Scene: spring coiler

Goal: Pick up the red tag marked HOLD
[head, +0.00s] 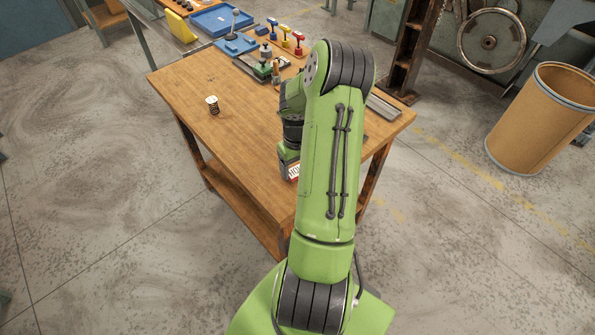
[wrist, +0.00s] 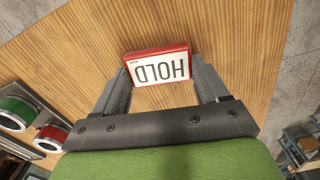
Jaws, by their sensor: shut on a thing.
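The red tag marked HOLD (wrist: 159,66) shows in the wrist view, with a white face and its lettering upside down. My gripper (wrist: 161,80) has one finger on each side of the tag and is shut on it. In the head view my gripper (head: 288,158) is low at the near part of the wooden table, partly hidden by my arm. A small white and red piece of the tag (head: 294,171) shows beside it. Whether the tag touches the table top cannot be told.
The wooden table (head: 180,85) has a small coil spring with a pale top (head: 212,105) at its left. A blue tray (head: 221,20), a green-based device (head: 264,70) and several coloured tools (head: 285,36) are at the back. A brown drum (head: 540,115) stands on the floor at right.

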